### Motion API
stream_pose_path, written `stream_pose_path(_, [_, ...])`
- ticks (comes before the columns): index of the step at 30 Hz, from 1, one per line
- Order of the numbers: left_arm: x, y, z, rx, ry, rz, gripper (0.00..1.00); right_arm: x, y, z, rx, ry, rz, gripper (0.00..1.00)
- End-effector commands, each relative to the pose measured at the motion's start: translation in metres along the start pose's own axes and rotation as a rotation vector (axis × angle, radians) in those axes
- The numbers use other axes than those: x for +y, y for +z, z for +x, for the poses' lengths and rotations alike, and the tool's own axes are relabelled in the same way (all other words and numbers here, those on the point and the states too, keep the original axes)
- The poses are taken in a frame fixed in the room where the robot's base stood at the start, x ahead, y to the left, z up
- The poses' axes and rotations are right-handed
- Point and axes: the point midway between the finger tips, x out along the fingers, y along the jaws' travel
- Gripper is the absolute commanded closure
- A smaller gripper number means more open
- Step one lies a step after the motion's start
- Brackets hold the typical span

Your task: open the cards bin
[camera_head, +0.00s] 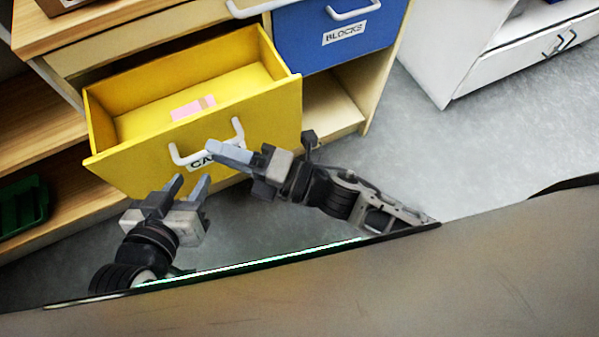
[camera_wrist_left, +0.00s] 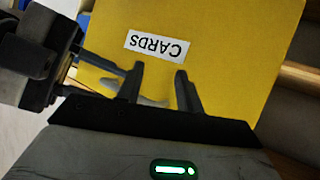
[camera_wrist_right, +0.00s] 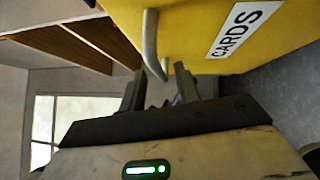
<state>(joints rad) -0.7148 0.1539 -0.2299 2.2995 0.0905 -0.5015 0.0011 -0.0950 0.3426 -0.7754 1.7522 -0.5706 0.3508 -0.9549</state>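The yellow cards bin (camera_head: 140,152) stands pulled well out of the shelf, its inside visible with a small pink card (camera_head: 193,107) on its floor. Its front bears a CARDS label (camera_wrist_left: 157,47) and a white bar handle (camera_head: 238,130). My right gripper (camera_head: 228,152) is at the bin front by the handle, partly covering the label in the head view. In the right wrist view its fingers are apart, with the handle (camera_wrist_right: 151,45) just beyond the tips; contact is unclear. My left gripper (camera_head: 187,186) is open and empty, below and in front of the bin's front.
A blue BLOCKS bin (camera_head: 310,45) with a white handle sits in the shelf at the right. A white cabinet (camera_head: 455,60) stands farther right. A green bin (camera_head: 22,207) is low at the left. Grey floor (camera_head: 480,150) is clear at the right.

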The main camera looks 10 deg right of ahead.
Motion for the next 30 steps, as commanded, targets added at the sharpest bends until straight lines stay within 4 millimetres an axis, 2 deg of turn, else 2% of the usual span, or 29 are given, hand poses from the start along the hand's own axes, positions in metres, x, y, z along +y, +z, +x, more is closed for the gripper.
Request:
stream_pose_path(1, [0.000,0.000,0.000,0.000,0.000,0.000,0.64,-0.002,-0.001,-0.013,0.000,-0.005,0.002,0.68])
stream_pose_path(9, [0.000,0.004,0.002,-0.007,0.002,-0.002,0.64,-0.002,-0.001,-0.080,0.000,-0.005,0.001,0.68])
stream_pose_path(15, [0.000,0.006,0.004,-0.012,0.003,-0.003,0.64,-0.001,0.000,-0.116,0.000,-0.004,0.002,0.68])
stream_pose_path(21, [0.000,0.007,0.005,-0.013,0.004,-0.006,0.64,0.000,0.001,-0.132,0.000,-0.001,-0.001,0.68])
stream_pose_path(30, [0.001,0.007,0.005,-0.013,0.004,-0.011,0.64,0.000,0.001,-0.133,0.000,0.000,-0.001,0.68])
